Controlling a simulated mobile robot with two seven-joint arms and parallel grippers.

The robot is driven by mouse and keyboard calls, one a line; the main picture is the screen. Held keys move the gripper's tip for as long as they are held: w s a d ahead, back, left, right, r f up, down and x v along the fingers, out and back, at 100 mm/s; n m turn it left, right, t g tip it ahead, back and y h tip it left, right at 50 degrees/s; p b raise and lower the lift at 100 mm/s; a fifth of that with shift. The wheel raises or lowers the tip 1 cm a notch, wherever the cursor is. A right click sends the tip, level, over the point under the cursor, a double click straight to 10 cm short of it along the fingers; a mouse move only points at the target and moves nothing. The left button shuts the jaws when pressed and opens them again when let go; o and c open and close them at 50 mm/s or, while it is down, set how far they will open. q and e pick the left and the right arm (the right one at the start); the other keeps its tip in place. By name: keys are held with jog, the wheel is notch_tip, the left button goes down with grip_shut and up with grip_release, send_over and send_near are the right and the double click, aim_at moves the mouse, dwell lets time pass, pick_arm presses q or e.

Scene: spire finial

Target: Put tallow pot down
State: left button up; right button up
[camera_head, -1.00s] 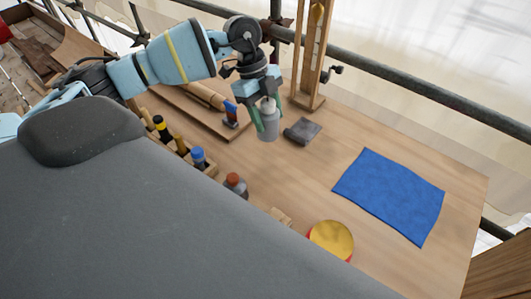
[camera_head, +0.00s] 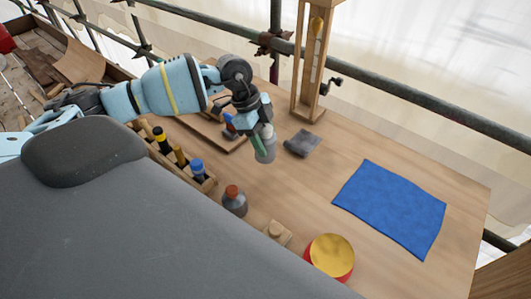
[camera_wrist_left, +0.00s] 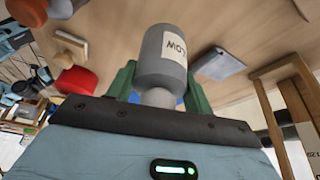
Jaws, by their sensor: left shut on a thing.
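The tallow pot is a small grey cylinder (camera_head: 265,152) with a narrower neck, above the wooden bench (camera_head: 290,195). In the left wrist view the pot (camera_wrist_left: 160,55) shows a pale label with part of a word ending in "LOW". My left gripper (camera_head: 261,138) is shut on the pot, with green fingers on either side of it in the left wrist view (camera_wrist_left: 160,88). The pot looks slightly tilted in the head view. I cannot tell how wide the gap to the bench is. My right gripper is not in view.
A grey folded piece (camera_head: 302,143) lies right of the pot, beside a wooden stand (camera_head: 308,105). A blue cloth (camera_head: 390,208) lies farther right.

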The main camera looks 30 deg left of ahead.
pick_arm(q)
jog(key=shift+f, duration=2.65)
jog(key=o, duration=1)
jog(key=shift+f, duration=0.1)
jog(key=shift+o, duration=0.2)
jog(key=shift+r, duration=0.3)
jog(key=v, duration=1.1)
jog(key=shift+r, duration=0.35)
